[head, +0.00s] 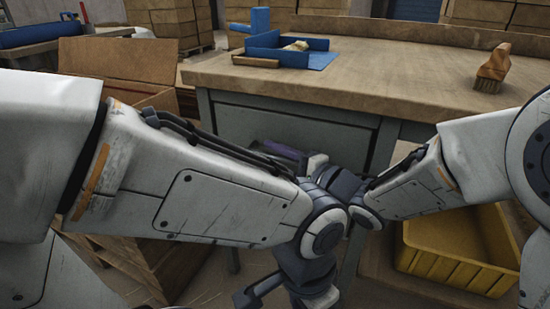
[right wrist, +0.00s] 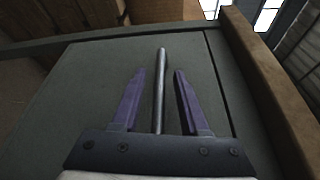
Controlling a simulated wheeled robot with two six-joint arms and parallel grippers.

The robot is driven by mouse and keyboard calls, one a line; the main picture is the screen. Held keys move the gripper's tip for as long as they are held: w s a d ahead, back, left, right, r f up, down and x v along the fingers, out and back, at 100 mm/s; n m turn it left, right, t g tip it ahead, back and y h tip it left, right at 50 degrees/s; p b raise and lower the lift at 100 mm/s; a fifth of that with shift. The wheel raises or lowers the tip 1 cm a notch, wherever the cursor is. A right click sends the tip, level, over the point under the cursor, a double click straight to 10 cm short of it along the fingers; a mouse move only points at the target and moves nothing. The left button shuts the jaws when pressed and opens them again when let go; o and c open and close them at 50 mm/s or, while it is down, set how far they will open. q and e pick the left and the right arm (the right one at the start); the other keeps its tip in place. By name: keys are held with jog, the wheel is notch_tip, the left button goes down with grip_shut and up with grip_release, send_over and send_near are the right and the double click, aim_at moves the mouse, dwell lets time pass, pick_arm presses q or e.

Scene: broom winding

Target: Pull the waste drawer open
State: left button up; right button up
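The waste drawer (head: 290,128) has a grey-green front under the workbench, partly hidden behind my arms in the head view. Its front (right wrist: 95,85) fills much of the right wrist view and looks shut. A thin metal bar handle (right wrist: 161,75) stands out from it. My right gripper (right wrist: 154,82) is open, with its two purple fingers on either side of the bar and a gap visible on both sides. In the head view the right gripper (head: 282,150) is partly hidden by my left arm. My left gripper (head: 260,291) hangs low at the bottom edge; its fingers are unclear.
The wooden workbench top (head: 400,80) holds a blue tray (head: 290,50) and a brush (head: 492,68). A yellow bin (head: 455,265) stands below at the right. An open cardboard box (head: 120,65) is at the left. My two forearms come close together in front of the bench.

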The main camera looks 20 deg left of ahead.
grip_shut()
jog(key=shift+d, duration=0.1)
dwell(1.2)
